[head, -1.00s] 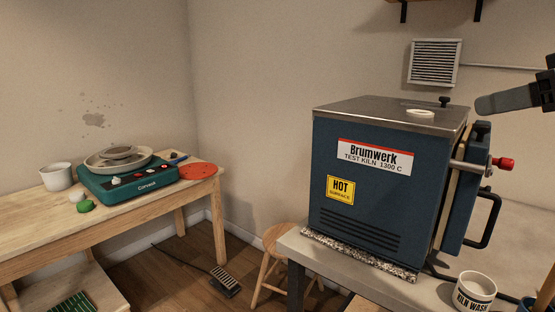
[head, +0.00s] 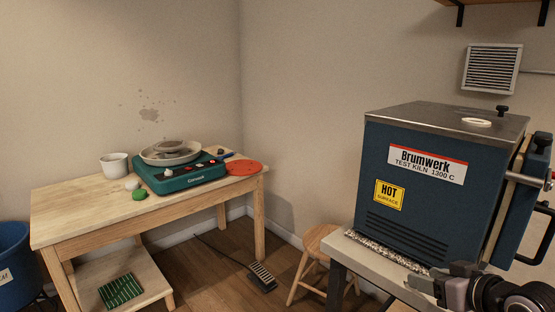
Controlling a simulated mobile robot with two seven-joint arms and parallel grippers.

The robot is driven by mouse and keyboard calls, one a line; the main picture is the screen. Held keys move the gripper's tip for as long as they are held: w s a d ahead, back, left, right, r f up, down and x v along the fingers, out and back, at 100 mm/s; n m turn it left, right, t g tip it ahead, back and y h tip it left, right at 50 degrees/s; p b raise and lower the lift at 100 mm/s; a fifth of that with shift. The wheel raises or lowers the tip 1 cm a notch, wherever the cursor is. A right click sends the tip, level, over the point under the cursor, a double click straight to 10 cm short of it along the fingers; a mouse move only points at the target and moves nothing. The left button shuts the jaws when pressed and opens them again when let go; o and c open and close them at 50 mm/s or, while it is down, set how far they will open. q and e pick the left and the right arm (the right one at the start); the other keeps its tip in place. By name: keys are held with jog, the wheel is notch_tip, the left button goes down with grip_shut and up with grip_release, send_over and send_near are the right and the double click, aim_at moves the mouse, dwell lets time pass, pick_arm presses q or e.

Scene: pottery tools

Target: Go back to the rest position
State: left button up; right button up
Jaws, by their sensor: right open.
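My right gripper (head: 428,286) is at the lower right, in front of the kiln and over the front of its stand. Its jaws are open and I see nothing between them. My left gripper is out of view. The blue kiln (head: 412,225) has its door at its right side, partly cut off by the picture's edge.
The kiln stands on a grey bench (head: 375,262). A wooden stool (head: 318,240) is beside it. The wooden table (head: 85,205) at left bears a green pottery wheel (head: 182,182) and a white cup (head: 114,165). A foot pedal (head: 262,276) lies on open floor.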

jog(key=s+a+f, duration=0.3)
jog(key=s+f, duration=0.2)
jog(key=f, duration=0.3)
jog(key=s+a+f, duration=0.3)
jog(key=s+f, duration=0.1)
jog(key=f, duration=0.3)
jog(key=s+a+f, duration=0.2)
jog(key=s+f, duration=0.2)
jog(key=s, duration=0.3)
jog(key=s+a+f+g+h+p, duration=0.1)
jog(key=s+a+f, duration=0.2)
jog(key=s, duration=0.4)
jog(key=shift+s+a+f, duration=0.25)
jog(key=shift+a+f, duration=0.05)
jog(key=shift+f, duration=0.2)
jog(key=shift+d+h, duration=0.15)
jog(key=shift+h, duration=0.15)
